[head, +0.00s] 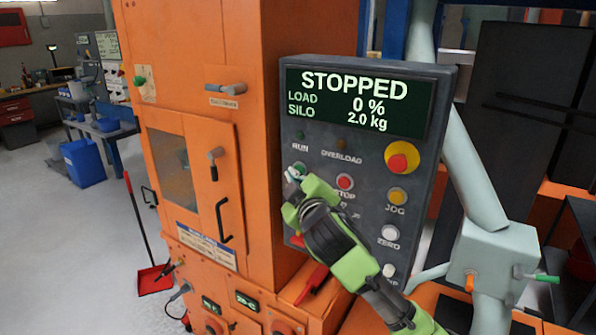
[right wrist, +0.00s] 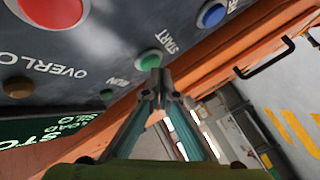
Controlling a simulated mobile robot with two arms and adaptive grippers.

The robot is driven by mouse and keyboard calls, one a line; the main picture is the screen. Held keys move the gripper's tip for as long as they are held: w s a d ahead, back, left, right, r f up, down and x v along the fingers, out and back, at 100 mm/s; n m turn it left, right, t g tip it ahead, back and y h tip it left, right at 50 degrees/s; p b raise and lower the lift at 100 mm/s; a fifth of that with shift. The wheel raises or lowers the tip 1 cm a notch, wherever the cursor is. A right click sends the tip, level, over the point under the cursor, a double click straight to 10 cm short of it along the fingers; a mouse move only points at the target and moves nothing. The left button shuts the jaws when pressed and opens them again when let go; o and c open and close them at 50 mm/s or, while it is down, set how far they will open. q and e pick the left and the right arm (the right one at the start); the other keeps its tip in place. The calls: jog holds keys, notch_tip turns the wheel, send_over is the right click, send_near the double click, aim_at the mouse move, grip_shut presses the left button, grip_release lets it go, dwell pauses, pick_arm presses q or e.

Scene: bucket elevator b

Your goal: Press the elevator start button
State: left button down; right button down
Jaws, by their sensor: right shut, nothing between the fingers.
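The grey control panel (head: 318,151) stands to the right of the orange cabinet, and its display (head: 356,100) reads STOPPED, load 0 %, silo 2.0 kg. The green start button (right wrist: 150,58) shows in the right wrist view beside the START label. My right gripper (right wrist: 161,76) is shut and empty, its fingertips at the button's lower edge in that view. I cannot tell whether they touch it. In the head view the right gripper (head: 291,178) is at the panel's left side and mostly hides the start button. My left gripper is not in view.
The red stop button (head: 345,182) and orange jog button (head: 397,195) are right of the gripper. A red emergency knob (head: 402,158) is above them. The RUN lamp (head: 299,135) looks dark. The orange cabinet (head: 200,60) with handles is close on the left. Pipes stand at right.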

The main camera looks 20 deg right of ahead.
jog(key=shift+w+d, duration=0.25)
jog(key=shift+d, duration=0.1)
dwell(0.6)
jog(key=shift+s+a, duration=0.1)
jog(key=shift+a, duration=0.05)
jog(key=shift+s+a+p, duration=0.4)
jog(key=shift+a, duration=0.1)
dwell(0.3)
jog(key=s+a, duration=0.1)
jog(key=a, duration=0.1)
jog(key=s+a+p, duration=0.1)
jog(key=s+a, duration=0.1)
dwell(0.4)
dwell(0.5)
